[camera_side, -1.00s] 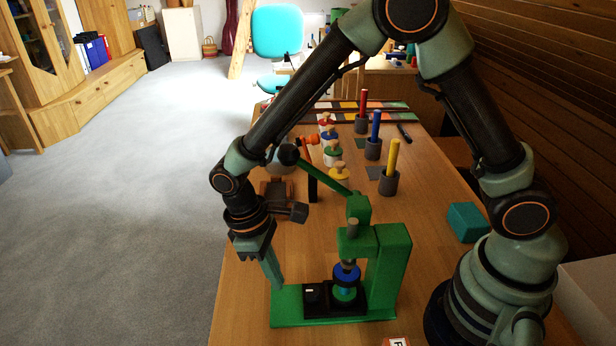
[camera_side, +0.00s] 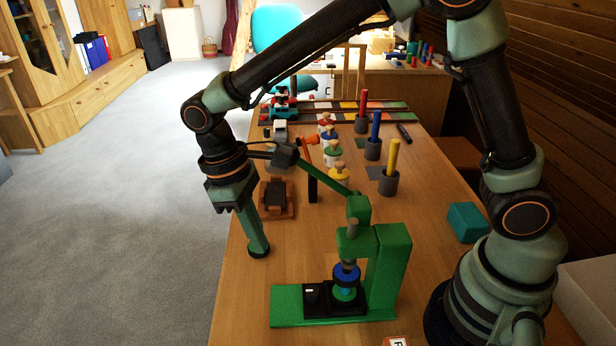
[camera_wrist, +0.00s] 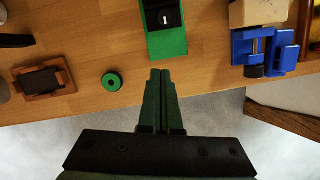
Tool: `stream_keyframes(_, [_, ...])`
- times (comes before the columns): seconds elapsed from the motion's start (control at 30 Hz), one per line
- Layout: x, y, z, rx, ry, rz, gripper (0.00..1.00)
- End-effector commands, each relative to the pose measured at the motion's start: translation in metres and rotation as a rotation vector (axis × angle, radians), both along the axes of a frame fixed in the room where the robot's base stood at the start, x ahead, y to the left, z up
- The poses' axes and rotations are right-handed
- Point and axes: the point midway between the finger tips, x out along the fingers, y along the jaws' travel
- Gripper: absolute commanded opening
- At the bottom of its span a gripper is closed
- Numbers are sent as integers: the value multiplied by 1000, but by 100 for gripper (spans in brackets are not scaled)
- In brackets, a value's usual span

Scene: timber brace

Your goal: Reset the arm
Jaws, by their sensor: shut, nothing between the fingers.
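My gripper (camera_side: 255,240) hangs fingers down over the table's near-left edge in the side view, to the left of the green press (camera_side: 390,265). Its two long green fingers are together and hold nothing; they also show in the wrist view (camera_wrist: 160,76). A green ring (camera_wrist: 112,82) lies flat on the table, apart from the fingers in the wrist view. In the side view the fingertips largely cover that spot. The green base of the press (camera_wrist: 168,42) is just beyond the fingertips in the wrist view. Blue and green discs (camera_side: 345,281) sit under the press's ram.
A brown wooden block holder (camera_side: 277,199) stands behind my gripper. Pegs in red, blue and yellow (camera_side: 393,157) stand in grey cups farther back. A teal box (camera_side: 467,222) is at the right. A blue vise (camera_wrist: 268,52) shows in the wrist view. Open floor lies left of the table.

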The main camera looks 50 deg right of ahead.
Motion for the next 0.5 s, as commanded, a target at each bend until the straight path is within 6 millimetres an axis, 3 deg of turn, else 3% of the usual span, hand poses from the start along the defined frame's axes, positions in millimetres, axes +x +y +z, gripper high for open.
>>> stream_keyframes(0.17, [8, -5, 23, 39, -81, -41, 0])
stream_keyframes(0.5, [23, -33, 107, 184, -387, -205, 0])
